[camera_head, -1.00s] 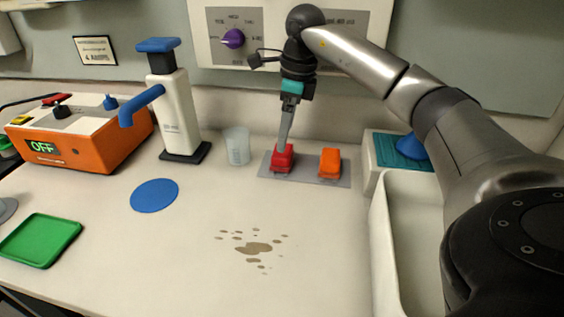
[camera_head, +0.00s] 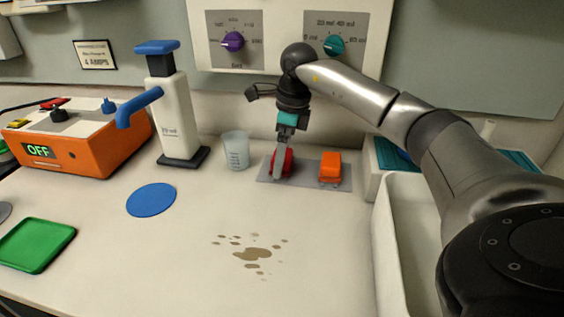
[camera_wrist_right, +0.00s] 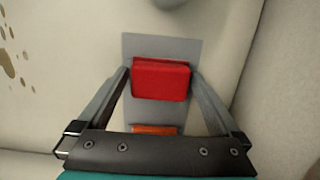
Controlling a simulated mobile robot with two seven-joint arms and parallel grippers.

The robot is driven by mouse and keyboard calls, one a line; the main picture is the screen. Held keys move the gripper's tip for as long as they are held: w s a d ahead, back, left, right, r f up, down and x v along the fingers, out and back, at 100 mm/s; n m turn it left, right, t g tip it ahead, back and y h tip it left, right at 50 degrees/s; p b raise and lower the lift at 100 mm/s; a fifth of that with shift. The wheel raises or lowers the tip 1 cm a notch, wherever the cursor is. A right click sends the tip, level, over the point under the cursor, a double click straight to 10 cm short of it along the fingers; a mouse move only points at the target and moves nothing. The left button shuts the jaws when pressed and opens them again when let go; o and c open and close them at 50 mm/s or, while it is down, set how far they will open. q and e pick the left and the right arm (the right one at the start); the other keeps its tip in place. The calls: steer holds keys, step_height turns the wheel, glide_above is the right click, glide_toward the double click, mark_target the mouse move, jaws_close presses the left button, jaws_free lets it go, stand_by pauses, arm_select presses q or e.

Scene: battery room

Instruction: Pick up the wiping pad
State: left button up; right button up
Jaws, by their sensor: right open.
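Two block-like pads, one red (camera_head: 289,160) and one orange (camera_head: 330,167), sit on a grey plate (camera_head: 307,182) at the back of the counter. They look like wiping pads. My right gripper (camera_head: 279,172) points down at the red pad and partly covers it. In the right wrist view the red pad (camera_wrist_right: 161,79) lies between the open fingers (camera_wrist_right: 160,72), one at each side; I cannot tell whether they touch it. The orange pad (camera_wrist_right: 155,130) is partly hidden behind the gripper's base. My left gripper is not in view.
A clear cup (camera_head: 236,150) and a white pump dispenser (camera_head: 178,115) stand left of the plate. A white basin (camera_head: 384,245) is at the right. Brown spots (camera_head: 252,253) mark the counter. A blue disc (camera_head: 151,200) and green tray (camera_head: 36,245) lie left.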

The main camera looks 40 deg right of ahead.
steer(key=shift+c, duration=0.2)
steer(key=c, duration=1)
steer(key=shift+r, duration=0.2)
steer(key=shift+s+a+r+p, duration=0.15)
steer(key=shift+a+r+p, duration=0.05)
steer(key=shift+r+p, duration=0.2)
step_height(320, 180, up, 6)
steer(key=shift+f+p, duration=0.2)
steer(key=shift+p, duration=0.85)
steer(key=shift+s+a+r, duration=0.1)
steer(key=shift+a+r, duration=0.05)
steer(key=shift+r, duration=0.15)
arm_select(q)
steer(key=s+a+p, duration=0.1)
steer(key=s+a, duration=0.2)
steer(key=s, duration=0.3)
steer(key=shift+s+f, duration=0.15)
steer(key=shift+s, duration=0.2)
arm_select(e)
steer(key=shift+s+a+f, duration=0.1)
steer(key=shift+s+a, duration=1.9)
steer(key=shift+a, duration=0.5)
steer(key=shift+s+a, duration=2)
steer(key=shift+a, duration=0.5)
steer(key=shift+s+a+f, duration=0.1)
steer(key=shift+s+a, duration=1.9)
steer(key=shift+a, duration=0.5)
